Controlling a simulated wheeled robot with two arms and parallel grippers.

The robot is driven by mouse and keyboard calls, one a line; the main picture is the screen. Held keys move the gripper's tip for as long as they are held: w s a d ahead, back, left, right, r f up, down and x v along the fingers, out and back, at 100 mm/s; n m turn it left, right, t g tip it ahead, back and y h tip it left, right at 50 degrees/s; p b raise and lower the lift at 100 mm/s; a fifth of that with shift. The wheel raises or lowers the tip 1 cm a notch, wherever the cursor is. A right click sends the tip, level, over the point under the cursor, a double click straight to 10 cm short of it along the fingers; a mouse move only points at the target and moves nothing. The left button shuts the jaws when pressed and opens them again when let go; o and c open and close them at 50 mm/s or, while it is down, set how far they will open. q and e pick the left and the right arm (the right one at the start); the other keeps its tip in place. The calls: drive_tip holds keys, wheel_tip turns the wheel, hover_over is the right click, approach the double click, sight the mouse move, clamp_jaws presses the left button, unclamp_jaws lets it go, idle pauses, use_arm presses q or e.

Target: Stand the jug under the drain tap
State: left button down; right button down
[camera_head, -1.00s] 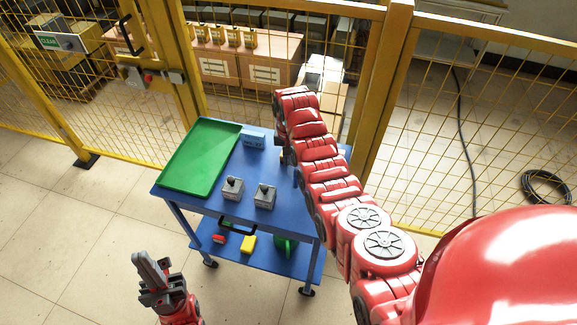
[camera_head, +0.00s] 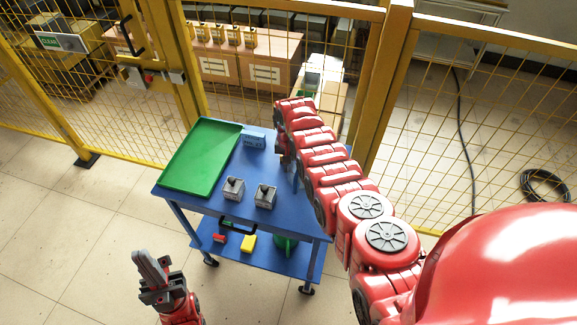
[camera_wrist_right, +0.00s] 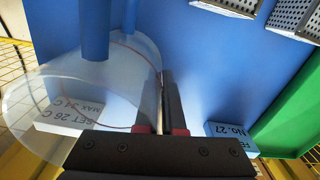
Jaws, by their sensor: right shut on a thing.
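The clear jug (camera_wrist_right: 62,98) is tilted in the right wrist view, its round rim toward the left. My right gripper (camera_wrist_right: 160,112) is shut on its thin edge or handle; which one I cannot tell. Two blue upright pieces (camera_wrist_right: 90,30) show behind and through the jug; I cannot tell whether they belong to a tap. In the head view my right arm reaches over the right side of the blue trolley (camera_head: 225,205), hiding the jug. I cannot make out the drain tap. My left gripper (camera_head: 152,268) is empty, low in front of the trolley, its jaw gap unclear.
A green tray (camera_head: 200,157), a small blue labelled block (camera_head: 254,142) and two grey blocks (camera_head: 234,188) stand on the trolley. A label reading SET 26 C (camera_wrist_right: 68,115) shows beyond the jug. A yellow mesh fence (camera_head: 480,130) stands behind. Floor at left is clear.

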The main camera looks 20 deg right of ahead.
drive_tip(key=c, duration=1)
unclamp_jaws()
drive_tip(key=shift+f, duration=0.1)
drive_tip(key=shift+c, duration=0.2)
